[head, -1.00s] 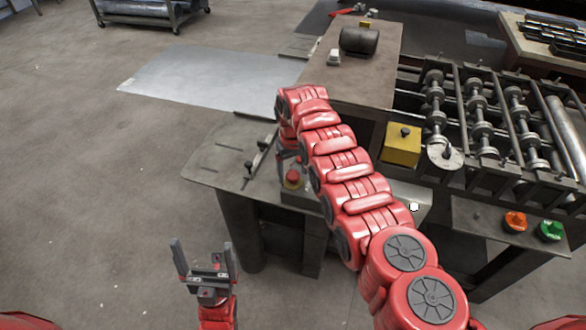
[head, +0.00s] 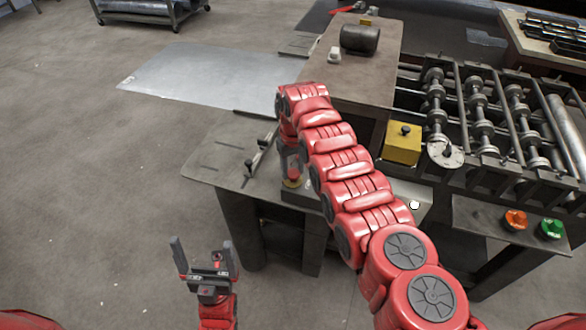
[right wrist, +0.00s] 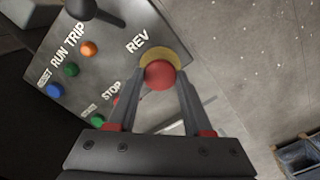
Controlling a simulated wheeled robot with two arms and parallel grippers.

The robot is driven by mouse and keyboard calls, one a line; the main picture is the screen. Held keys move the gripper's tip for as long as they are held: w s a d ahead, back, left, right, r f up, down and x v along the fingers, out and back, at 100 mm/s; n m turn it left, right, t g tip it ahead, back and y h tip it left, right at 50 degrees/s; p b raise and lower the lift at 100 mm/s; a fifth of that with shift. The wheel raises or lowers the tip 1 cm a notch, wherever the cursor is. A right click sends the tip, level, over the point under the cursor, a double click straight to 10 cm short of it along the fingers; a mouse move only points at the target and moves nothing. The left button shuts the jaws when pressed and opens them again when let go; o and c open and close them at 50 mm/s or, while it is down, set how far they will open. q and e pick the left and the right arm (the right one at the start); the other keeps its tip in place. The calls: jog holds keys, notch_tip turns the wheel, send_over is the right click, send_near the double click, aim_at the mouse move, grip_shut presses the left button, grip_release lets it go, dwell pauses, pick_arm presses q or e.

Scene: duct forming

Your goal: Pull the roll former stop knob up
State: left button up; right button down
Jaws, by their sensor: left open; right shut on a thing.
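The stop knob is a round red mushroom button on a yellow ring; in the right wrist view the knob (right wrist: 160,74) sits between my right fingertips. My right gripper (right wrist: 162,80) is shut on it, one finger on each side. In the head view my right gripper (head: 291,168) points down onto the control box, and the knob is mostly hidden, with its yellow ring (head: 292,184) just showing. My left gripper (head: 203,258) is open and empty, low in front of the machine table and apart from it.
The control panel (right wrist: 80,82) carries a black lever (right wrist: 84,10) and several coloured buttons beside the knob. In the head view, the roller stands (head: 478,115) and a yellow block (head: 402,143) lie right of my right arm. Open floor lies to the left.

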jog(key=shift+w+r+b, duration=0.1)
jog(key=shift+r+b, duration=0.3)
jog(key=shift+r, duration=0.2)
jog(key=c, duration=0.6)
grip_release()
jog(key=o, duration=0.3)
jog(key=shift+r, duration=0.1)
